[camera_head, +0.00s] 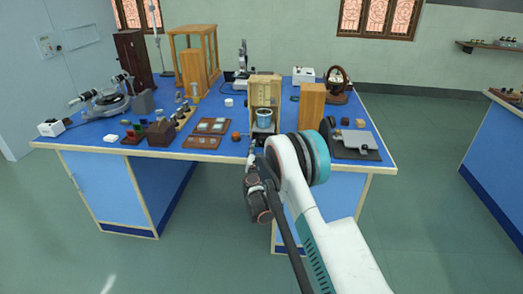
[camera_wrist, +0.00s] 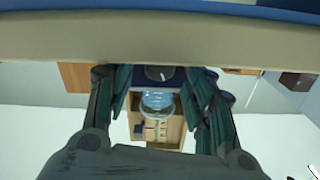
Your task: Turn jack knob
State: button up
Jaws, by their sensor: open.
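In the wrist view, a round grey knob (camera_wrist: 159,73) sits on a dark blue part, the likely jack, between and beyond my open fingers. Next to it is a clear bluish vessel (camera_wrist: 158,102). My gripper (camera_wrist: 160,98) has its fingers spread left and right of these, with nothing held. In the head view, my gripper (camera_head: 252,155) is at the front edge of the blue bench, in front of a wooden case (camera_head: 265,88) that holds the bluish vessel (camera_head: 264,116). The knob is not clearly seen there, and I cannot tell whether a finger touches anything.
The blue bench (camera_head: 222,104) is crowded. A wooden block (camera_head: 311,104) and a grey plate apparatus (camera_head: 355,142) stand to the right. An orange ball (camera_head: 236,136) and a brown slide tray (camera_head: 203,142) lie left of my gripper. The floor in front is clear.

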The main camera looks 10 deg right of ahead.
jog(key=shift+x, duration=1.15)
jog(key=c, duration=1.1)
jog(key=shift+o, duration=0.2)
jog(key=shift+n, duration=2.4)
jog(key=o, duration=1.1)
jog(key=shift+c, duration=0.2)
jog(key=shift+s, duration=0.1)
jog(key=v, duration=1.2)
